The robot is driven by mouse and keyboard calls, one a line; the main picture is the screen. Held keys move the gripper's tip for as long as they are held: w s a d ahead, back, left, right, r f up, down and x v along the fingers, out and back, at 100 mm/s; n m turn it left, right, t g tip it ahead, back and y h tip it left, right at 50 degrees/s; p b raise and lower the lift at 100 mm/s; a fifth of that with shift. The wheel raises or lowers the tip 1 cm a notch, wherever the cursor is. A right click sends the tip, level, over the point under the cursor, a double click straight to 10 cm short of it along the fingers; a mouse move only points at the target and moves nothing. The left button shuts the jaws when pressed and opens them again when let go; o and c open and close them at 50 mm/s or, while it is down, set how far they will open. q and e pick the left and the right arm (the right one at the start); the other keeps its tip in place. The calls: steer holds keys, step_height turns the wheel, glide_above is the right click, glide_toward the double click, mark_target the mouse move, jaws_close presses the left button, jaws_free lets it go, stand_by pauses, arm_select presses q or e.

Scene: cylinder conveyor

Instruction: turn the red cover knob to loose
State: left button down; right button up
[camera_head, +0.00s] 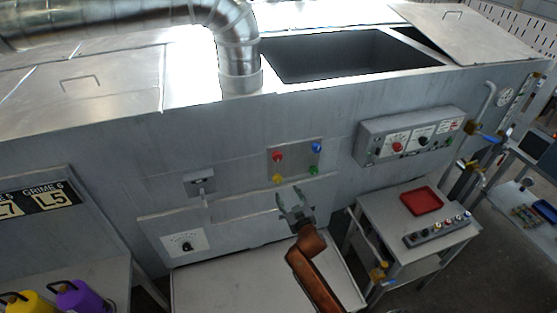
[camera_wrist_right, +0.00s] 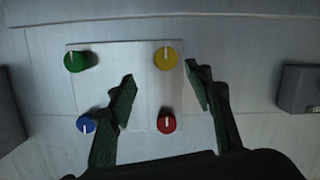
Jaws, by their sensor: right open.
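The red knob (camera_head: 278,157) is at the upper left of a square plate (camera_head: 296,157) on the machine's front, with a blue knob (camera_head: 316,148), a yellow knob (camera_head: 277,179) and a green knob (camera_head: 313,170). The right wrist view shows the red knob (camera_wrist_right: 166,125) at lower right on the plate, its white mark roughly vertical. My right gripper (camera_head: 294,194) is open and empty, just below the plate in the head view. In the wrist view its fingers (camera_wrist_right: 161,78) are spread, with the red knob visible between them and apart from both. My left gripper is not in view.
A control box (camera_head: 412,136) with another red knob (camera_head: 397,147) protrudes right of the plate. A small side table (camera_head: 415,230) holds a red tray (camera_head: 421,201) and a button strip (camera_head: 437,230). A dial panel (camera_head: 184,243) and a latch (camera_head: 200,184) are left. An open hatch (camera_head: 345,57) is above.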

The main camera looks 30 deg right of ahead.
mark_target(278, 159)
step_height(278, 159, up, 11)
steer(key=w+t, duration=0.2)
steer(key=p+x, duration=0.2)
steer(key=x, duration=0.5)
steer(key=shift+w+a+r, duration=0.1)
steer(key=shift+w+r, duration=0.1)
steer(key=shift+w, duration=0.25)
steer(key=c, duration=1.2)
steer(key=shift+o, duration=0.2)
